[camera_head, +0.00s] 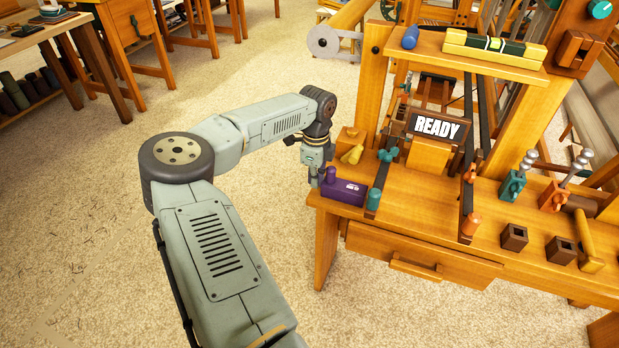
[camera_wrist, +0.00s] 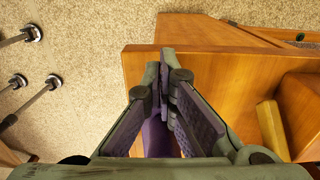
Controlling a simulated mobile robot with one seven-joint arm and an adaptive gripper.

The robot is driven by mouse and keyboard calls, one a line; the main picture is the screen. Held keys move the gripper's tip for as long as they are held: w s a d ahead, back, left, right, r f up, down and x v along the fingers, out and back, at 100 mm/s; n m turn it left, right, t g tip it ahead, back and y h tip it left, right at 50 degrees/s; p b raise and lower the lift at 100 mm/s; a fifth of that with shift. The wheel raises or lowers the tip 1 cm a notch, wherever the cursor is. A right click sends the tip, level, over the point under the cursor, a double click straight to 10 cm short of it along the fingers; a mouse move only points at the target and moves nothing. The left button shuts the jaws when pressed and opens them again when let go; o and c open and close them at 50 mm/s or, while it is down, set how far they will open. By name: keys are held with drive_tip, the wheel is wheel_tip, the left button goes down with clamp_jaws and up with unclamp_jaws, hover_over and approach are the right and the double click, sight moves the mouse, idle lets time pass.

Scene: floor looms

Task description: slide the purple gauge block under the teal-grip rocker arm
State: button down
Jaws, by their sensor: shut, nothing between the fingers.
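The purple gauge block (camera_head: 345,191) lies on the wooden bench at its near left corner, with a short purple knob standing on its left end. Its right end is close to the teal grip (camera_head: 374,199) of the dark rocker arm; I cannot tell whether any of it is under the arm. A teal pivot (camera_head: 388,155) sits farther back on that arm. My gripper (camera_head: 315,183) points down at the block's left end, shut and empty. In the wrist view its fingertips (camera_wrist: 160,72) meet above the bench edge, and part of the purple block (camera_wrist: 157,138) shows behind the fingers.
A yellow piece (camera_head: 352,154) stands just behind the block. A second rocker arm with an orange grip (camera_head: 470,224) is to the right. A sign reading READY (camera_head: 437,126) stands behind. Two dark square sockets (camera_head: 514,236) are at the right. Open floor lies left of the bench.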

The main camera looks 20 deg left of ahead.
sight(336, 184)
drive_tip(key=d+b, duration=0.1)
drive_tip(key=d, duration=0.5)
drive_tip(key=shift+s+d, duration=0.1)
drive_tip(key=shift+d, duration=0.05)
